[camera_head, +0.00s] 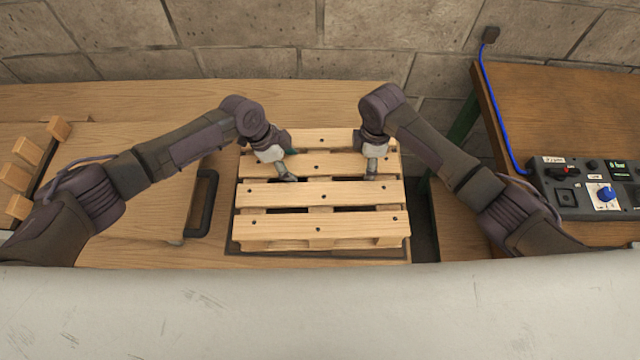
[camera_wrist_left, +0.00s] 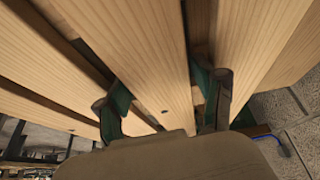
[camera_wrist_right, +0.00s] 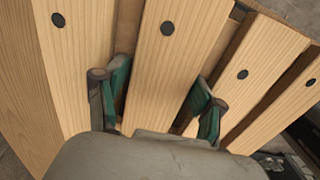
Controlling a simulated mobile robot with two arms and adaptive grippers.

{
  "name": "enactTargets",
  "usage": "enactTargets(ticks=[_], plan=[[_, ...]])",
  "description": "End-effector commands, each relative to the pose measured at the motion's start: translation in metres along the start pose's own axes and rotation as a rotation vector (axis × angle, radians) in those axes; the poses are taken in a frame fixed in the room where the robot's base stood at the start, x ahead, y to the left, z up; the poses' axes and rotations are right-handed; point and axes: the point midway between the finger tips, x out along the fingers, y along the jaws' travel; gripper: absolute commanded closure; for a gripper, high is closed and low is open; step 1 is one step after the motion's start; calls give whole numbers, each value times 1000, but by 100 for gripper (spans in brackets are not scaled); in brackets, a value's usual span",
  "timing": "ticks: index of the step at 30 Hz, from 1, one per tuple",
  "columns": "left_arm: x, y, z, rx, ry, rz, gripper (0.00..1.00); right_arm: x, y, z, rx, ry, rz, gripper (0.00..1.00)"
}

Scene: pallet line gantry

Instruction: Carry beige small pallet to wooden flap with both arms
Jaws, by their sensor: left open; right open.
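The beige small pallet (camera_head: 322,227) lies flat in the middle of the head view, its slats running left to right with dark nail heads. My left gripper (camera_head: 286,170) is over its left middle part. In the left wrist view its two open fingers (camera_wrist_left: 165,95) stand on either side of a slat. My right gripper (camera_head: 371,170) is over the right part. Its open fingers (camera_wrist_right: 155,92) also straddle a slat in the right wrist view. I cannot tell whether the fingers touch the wood. A wooden flap (camera_head: 155,205) with a black handle (camera_head: 206,205) lies left of the pallet.
Several wooden blocks (camera_head: 22,152) line the far left. A brown table (camera_head: 545,110) at the right carries a control box (camera_head: 590,188) with a blue knob and a blue cable (camera_head: 500,115). A dark gap separates it from the pallet's bench. A block wall (camera_head: 250,40) stands behind.

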Motion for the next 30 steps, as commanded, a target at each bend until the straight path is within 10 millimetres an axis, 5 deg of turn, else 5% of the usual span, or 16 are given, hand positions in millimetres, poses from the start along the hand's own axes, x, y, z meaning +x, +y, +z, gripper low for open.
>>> enactTargets(ticks=[11,23,30], plan=[[5,0,0,0,0,0,31,5,0,0,-1,0,-1,31],[4,0,0,0,0,-1,98,4,0,0,0,0,0,98],[3,-1,-1,0,2,-3,100,3,1,0,0,1,2,100]])
